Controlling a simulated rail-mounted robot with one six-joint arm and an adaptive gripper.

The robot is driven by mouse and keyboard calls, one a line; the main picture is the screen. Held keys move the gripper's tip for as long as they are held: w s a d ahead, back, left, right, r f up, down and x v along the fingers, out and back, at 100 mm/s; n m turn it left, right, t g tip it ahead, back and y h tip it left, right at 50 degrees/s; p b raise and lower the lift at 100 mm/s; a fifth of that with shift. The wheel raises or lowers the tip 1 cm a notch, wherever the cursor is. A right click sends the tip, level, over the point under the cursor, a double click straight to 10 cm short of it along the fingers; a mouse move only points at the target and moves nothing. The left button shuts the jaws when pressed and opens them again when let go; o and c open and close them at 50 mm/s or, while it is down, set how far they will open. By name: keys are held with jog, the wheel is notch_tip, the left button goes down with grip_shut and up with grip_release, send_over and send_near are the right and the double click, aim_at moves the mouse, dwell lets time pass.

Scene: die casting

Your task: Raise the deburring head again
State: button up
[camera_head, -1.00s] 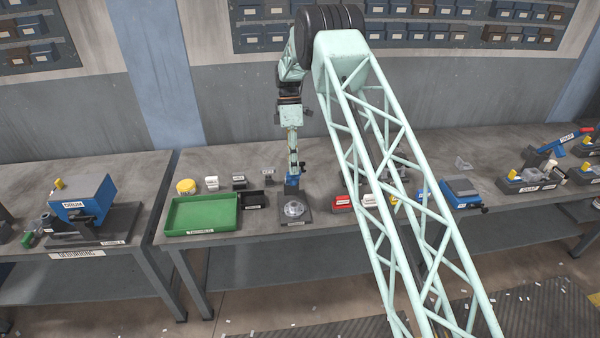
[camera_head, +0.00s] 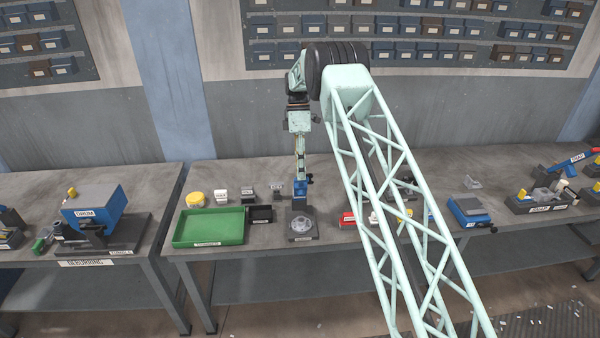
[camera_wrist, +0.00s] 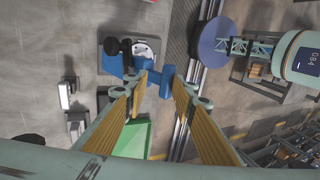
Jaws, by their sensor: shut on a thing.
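The deburring head (camera_head: 301,196) is a blue unit on a post over a small dark base plate. A shiny grey casting (camera_head: 302,226) sits on that plate, and a gap shows between it and the head. My gripper (camera_head: 303,178) is above the plate, shut on the head's blue handle. In the wrist view the yellow-padded fingers (camera_wrist: 154,84) close around the blue handle (camera_wrist: 150,77). The head's blue body also shows in the wrist view (camera_wrist: 117,66), with the casting (camera_wrist: 146,50) partly hidden beside it.
A green tray (camera_head: 210,243) and a small black bin (camera_head: 261,214) stand left of the plate. A yellow-lidded pot (camera_head: 195,199) is behind the tray. A red block (camera_head: 347,219) is to the right, partly behind my arm. A blue vise-like fixture (camera_head: 467,211) stands farther right.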

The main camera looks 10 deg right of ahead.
jog(key=o, duration=0.5)
jog(key=shift+w+d+f, duration=0.15)
jog(key=shift+w+f, duration=0.05)
jog(key=shift+f, duration=0.4)
jog(key=o, duration=0.5)
jog(key=shift+w+f, duration=0.15)
jog(key=shift+w, duration=0.05)
jog(key=shift+c, duration=0.8)
jog(key=shift+r, duration=0.3)
jog(key=shift+c, duration=0.4)
jog(key=shift+v, duration=0.75)
jog(key=c, duration=0.3)
jog(key=v, duration=0.9)
jog(key=shift+r, duration=0.2)
jog(key=shift+c, duration=0.4)
jog(key=shift+w+r, duration=0.15)
jog(key=shift+r, duration=0.45)
